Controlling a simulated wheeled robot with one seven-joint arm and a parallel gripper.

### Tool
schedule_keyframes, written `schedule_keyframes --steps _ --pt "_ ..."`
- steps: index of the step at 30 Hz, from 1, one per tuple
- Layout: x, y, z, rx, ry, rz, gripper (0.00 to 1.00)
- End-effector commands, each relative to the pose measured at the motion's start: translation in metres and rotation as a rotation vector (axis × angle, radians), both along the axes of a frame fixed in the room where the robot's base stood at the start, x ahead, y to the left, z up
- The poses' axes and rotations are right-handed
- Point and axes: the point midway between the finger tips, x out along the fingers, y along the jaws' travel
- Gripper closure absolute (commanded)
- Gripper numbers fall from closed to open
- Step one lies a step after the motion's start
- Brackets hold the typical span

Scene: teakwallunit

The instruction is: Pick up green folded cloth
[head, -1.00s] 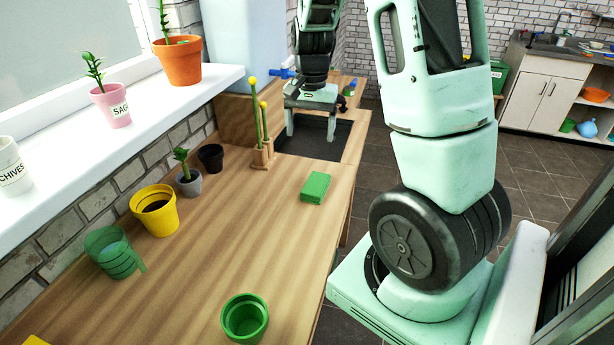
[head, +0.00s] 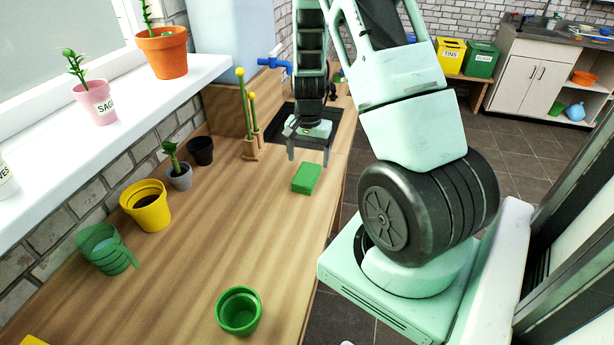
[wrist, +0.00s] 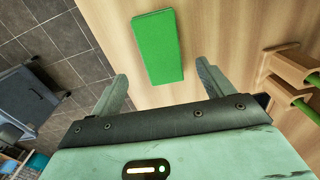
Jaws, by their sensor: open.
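The green folded cloth (head: 306,178) lies flat on the wooden worktop near its right edge. It also shows in the wrist view (wrist: 158,47), beyond the fingertips and roughly between their lines. My gripper (head: 308,156) is open and empty, just behind the cloth in the head view. In the wrist view its two fingers (wrist: 162,72) stand wide apart, and neither is seen touching the cloth.
A wooden holder with yellow-tipped stakes (head: 250,147) stands left of my gripper. A dark sink (head: 285,130) lies behind. A black pot (head: 201,150), yellow pot (head: 147,205) and green pot (head: 239,311) stand on the worktop. The middle of the worktop is clear.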

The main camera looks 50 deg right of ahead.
Motion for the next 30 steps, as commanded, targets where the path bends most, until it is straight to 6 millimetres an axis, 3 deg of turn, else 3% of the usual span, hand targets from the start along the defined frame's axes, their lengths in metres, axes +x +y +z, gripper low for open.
schedule_keyframes --steps 12,20,21,26,30 --pt "-0.001 0.006 -0.046 0.002 0.003 0.001 0.20" --pt "0.000 0.006 -0.050 0.001 0.001 0.001 0.20" --pt "0.000 0.006 -0.050 0.001 0.001 0.001 0.23" --pt "0.000 0.006 -0.050 0.001 0.001 0.001 0.67" --pt "0.000 0.006 -0.050 0.001 0.001 0.001 0.68"
